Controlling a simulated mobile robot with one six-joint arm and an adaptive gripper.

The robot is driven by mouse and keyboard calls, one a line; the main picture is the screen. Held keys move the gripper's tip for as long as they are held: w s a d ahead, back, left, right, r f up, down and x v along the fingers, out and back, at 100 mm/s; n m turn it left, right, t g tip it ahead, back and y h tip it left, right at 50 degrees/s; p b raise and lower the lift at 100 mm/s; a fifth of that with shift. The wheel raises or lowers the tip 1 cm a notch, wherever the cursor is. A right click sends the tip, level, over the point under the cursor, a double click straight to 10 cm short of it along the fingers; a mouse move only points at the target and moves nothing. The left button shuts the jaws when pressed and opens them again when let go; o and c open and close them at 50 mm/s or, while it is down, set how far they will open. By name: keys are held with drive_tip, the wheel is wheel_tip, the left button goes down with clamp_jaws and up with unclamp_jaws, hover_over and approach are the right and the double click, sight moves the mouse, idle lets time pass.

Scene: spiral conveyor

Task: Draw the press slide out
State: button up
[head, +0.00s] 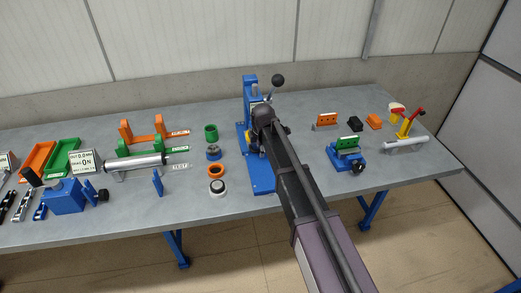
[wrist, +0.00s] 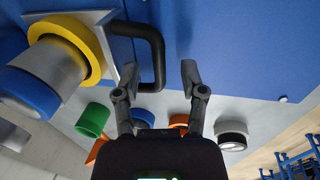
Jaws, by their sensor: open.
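The blue press (head: 250,88) stands on the bench in the head view, with my arm across its front. In the wrist view the press slide is a grey plate (wrist: 104,36) on the blue base (wrist: 235,45). It carries a yellow ring (wrist: 94,42) around a grey cylinder (wrist: 50,62) with a blue ring (wrist: 30,90) at its end. A black U-shaped handle (wrist: 157,50) projects from the plate. My gripper (wrist: 160,74) is open, with the handle's bar between the fingertips in the picture. I see no grip on it; the depth is unclear.
A lever with a black knob (head: 278,79) rises from the press. Left of it stand a green cup (head: 210,132), an orange ring (head: 216,171) and a white-and-black ring (head: 217,188). A blue vise (head: 347,158) stands to the right. Bare bench lies between.

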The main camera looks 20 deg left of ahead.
clamp_jaws()
drive_tip(key=s+d, duration=0.3)
drive_tip(key=s, duration=0.2)
drive_tip(key=s+d, duration=0.3)
drive_tip(key=s, duration=0.2)
drive_tip(key=s+d, duration=0.3)
drive_tip(key=s, duration=0.2)
drive_tip(key=shift+s+d, duration=0.4)
unclamp_jaws()
drive_tip(key=shift+w, duration=0.1)
